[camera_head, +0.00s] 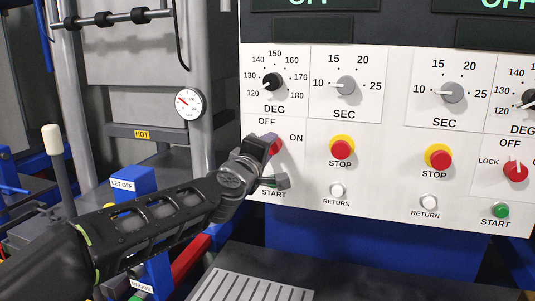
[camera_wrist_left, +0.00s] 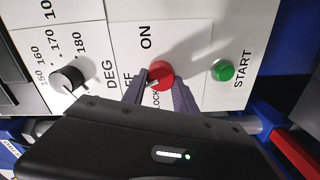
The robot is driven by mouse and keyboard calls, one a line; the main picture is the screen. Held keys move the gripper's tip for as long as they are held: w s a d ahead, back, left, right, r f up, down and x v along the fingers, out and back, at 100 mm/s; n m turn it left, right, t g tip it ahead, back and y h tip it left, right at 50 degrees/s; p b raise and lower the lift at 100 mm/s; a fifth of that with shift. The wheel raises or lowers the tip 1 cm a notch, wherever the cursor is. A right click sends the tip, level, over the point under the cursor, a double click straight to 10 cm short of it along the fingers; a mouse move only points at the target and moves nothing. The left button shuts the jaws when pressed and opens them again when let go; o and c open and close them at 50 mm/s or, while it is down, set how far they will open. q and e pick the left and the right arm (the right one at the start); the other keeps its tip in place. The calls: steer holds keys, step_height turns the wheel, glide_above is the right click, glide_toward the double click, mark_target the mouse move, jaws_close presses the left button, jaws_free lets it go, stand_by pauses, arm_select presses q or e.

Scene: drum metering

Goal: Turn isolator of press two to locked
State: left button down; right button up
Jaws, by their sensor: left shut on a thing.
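A red isolator knob (camera_head: 276,146) sits on the left half of the white panel, with OFF above and ON to its right. My left gripper (camera_head: 267,143) is at this knob and covers much of it. In the left wrist view the gripper's fingers (camera_wrist_left: 160,86) are on either side of the red knob (camera_wrist_left: 160,73), shut on it. A white mark on the knob seems to point between OFF and LOCK there; its exact setting is hard to tell. Another red isolator knob (camera_head: 515,170) is at the right, its white mark pointing up toward OFF. My right gripper is not in view.
Red stop buttons (camera_head: 341,149) (camera_head: 437,157) and white return buttons (camera_head: 337,190) (camera_head: 428,203) lie right of my gripper. A green start button (camera_wrist_left: 222,70) is close to the held knob. A black DEG dial (camera_head: 272,83) is just above.

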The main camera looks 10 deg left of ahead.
arm_select(q)
steer(key=n+b, duration=0.1)
steer(key=n, duration=0.2)
steer(key=n+b, duration=0.1)
steer(key=n, duration=0.3)
steer(key=n+b, duration=0.1)
steer(key=n, duration=0.3)
steer(key=shift+f+b, duration=0.3)
steer(key=shift+b, duration=0.1)
steer(key=shift+n, duration=0.3)
steer(key=c, duration=1)
jaws_free()
steer(key=shift+o, duration=0.2)
steer(key=shift+s, duration=0.15)
steer(key=s, duration=0.7)
steer(key=shift+s+a, duration=0.2)
steer(key=shift+s, duration=0.05)
